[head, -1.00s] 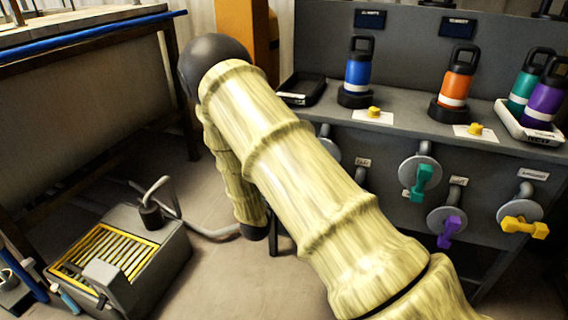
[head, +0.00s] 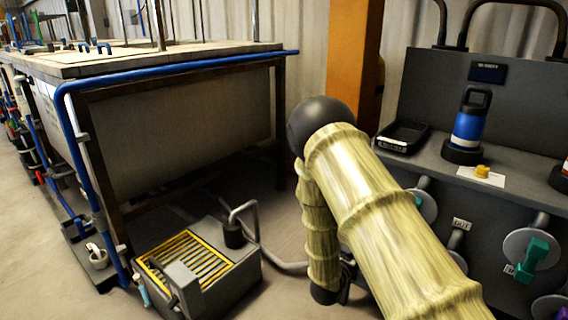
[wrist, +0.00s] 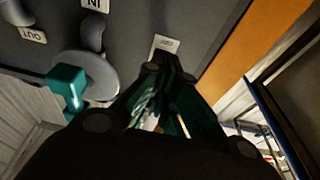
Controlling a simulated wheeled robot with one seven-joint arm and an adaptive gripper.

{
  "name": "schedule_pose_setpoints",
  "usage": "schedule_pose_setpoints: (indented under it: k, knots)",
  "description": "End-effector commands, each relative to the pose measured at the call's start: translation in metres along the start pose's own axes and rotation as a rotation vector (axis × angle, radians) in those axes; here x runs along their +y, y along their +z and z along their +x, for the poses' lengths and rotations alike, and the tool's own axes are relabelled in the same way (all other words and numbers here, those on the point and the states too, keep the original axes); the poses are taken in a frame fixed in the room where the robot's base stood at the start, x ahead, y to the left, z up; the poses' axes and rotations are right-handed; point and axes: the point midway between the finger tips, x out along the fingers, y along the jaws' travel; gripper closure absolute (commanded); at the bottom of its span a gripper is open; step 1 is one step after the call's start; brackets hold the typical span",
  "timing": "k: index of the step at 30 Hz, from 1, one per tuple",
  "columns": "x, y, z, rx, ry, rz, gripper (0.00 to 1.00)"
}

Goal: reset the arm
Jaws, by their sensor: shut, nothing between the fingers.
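My arm, in a pale bamboo-like cover with a dark round elbow, is folded in the right half of the head view. Its upper part rises to the elbow and its lower part hangs straight down. My gripper (wrist: 168,75) shows in the wrist view as dark, teal-tinted fingers drawn together, shut with nothing held. It points toward the grey panel, close to a small white tag (wrist: 166,45). In the head view the gripper is mostly hidden behind my arm.
A teal valve handle (wrist: 67,88) on a grey disc is left of my gripper. A blue bottle (head: 468,125) and black tray (head: 403,136) stand on the grey bench. A grey floor unit with yellow slats (head: 190,258) sits beside the blue-piped tank table (head: 170,62).

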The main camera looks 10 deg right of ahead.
Motion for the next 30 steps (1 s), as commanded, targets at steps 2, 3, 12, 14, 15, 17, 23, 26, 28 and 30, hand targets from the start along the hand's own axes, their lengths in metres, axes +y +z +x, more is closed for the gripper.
schedule_pose_setpoints:
  k: [2, 3, 12, 14, 15, 17, 23, 26, 28, 30]
  knots:
    - [0.003, 0.012, -0.006, -0.039, -0.018, -0.014, 1.0]
    - [0.006, 0.023, -0.011, -0.075, -0.035, -0.025, 1.0]
    - [0.045, 0.141, -0.108, -0.544, -0.253, -0.176, 1.0]
    - [0.057, 0.16, -0.134, -0.643, -0.295, -0.208, 1.0]
    - [0.066, 0.172, -0.152, -0.708, -0.323, -0.231, 1.0]
    - [0.079, 0.187, -0.181, -0.805, -0.364, -0.264, 1.0]
    - [0.127, 0.22, -0.28, -1.118, -0.495, -0.372, 1.0]
    - [0.154, 0.225, -0.329, -1.264, -0.555, -0.425, 1.0]
    - [0.171, 0.224, -0.358, -1.352, -0.592, -0.456, 1.0]
    - [0.185, 0.222, -0.384, -1.427, -0.627, -0.483, 1.0]
